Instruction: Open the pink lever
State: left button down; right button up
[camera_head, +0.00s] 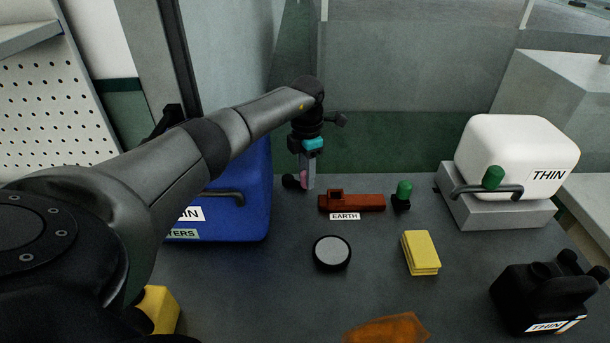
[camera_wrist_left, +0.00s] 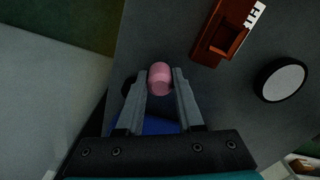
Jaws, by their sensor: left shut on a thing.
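The pink lever (camera_head: 303,179) is small and rounded and sits by the blue container, near the back edge of the bench. It also shows in the left wrist view as a pink knob (camera_wrist_left: 160,78) between the fingertips. My left gripper (camera_head: 306,180) points down at it from above and is shut on it; the wrist view shows the two fingers (camera_wrist_left: 160,88) on either side of the knob. In the head view the fingers partly hide the lever. My right gripper is in neither view.
The blue container (camera_head: 250,190) stands left of the lever. A red-brown block (camera_head: 368,203) labelled EARTH and a green-capped fitting (camera_head: 403,190) lie to the right.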

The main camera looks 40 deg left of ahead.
pick_arm(q)
jog(key=shift+w+r, duration=0.1)
dwell(0.3)
jog(key=c, duration=0.5)
grip_release()
jog(key=shift+c, duration=0.2)
jog(key=shift+r, duration=0.35)
notch_tip(320, 180, up, 7)
jog(key=shift+a+r+p, duration=0.1)
jog(key=shift+p, duration=0.85)
notch_tip(320, 180, up, 7)
jog(key=p, duration=0.1)
jog(key=shift+r, duration=0.15)
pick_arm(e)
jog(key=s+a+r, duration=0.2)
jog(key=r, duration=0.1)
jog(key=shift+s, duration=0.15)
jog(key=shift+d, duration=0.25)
